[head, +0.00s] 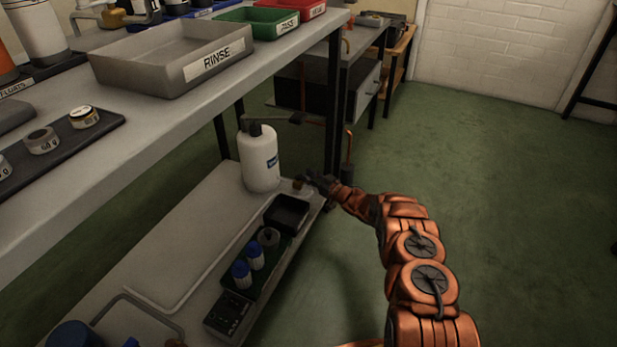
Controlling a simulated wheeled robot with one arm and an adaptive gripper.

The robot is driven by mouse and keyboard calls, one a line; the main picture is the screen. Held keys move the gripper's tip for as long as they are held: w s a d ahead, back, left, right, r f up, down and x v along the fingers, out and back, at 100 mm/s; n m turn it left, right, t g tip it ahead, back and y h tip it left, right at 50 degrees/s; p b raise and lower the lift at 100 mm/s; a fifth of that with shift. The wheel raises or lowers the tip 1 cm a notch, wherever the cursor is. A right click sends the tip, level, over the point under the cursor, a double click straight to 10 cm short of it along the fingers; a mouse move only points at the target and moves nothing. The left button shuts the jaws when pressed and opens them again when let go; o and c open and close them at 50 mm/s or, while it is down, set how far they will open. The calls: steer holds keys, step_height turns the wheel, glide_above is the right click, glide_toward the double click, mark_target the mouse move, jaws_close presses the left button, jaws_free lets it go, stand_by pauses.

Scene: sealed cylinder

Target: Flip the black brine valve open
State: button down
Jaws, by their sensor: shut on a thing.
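My copper-coloured arm reaches from the bottom right to the front corner of the low shelf in the head view. My gripper (312,180) has dark fingers and is shut at a small brass-coloured fitting (298,187) there, right of the white bottle. The black brine valve's handle cannot be told apart from the dark fingers; it seems to be between them. How far the handle is turned cannot be seen.
A white bottle (260,163) with a black top stands close left of my gripper. A table leg (333,105) rises behind. Green floor (480,170) is clear at right.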

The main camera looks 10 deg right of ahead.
steer(key=shift+w+r+n+g+y, duration=0.1)
steer(key=shift+n+g+y, duration=0.2)
steer(key=shift+y, duration=0.1)
steer(key=c, duration=0.9)
jaws_free()
steer(key=shift+d, duration=0.1)
steer(key=v, duration=1.2)
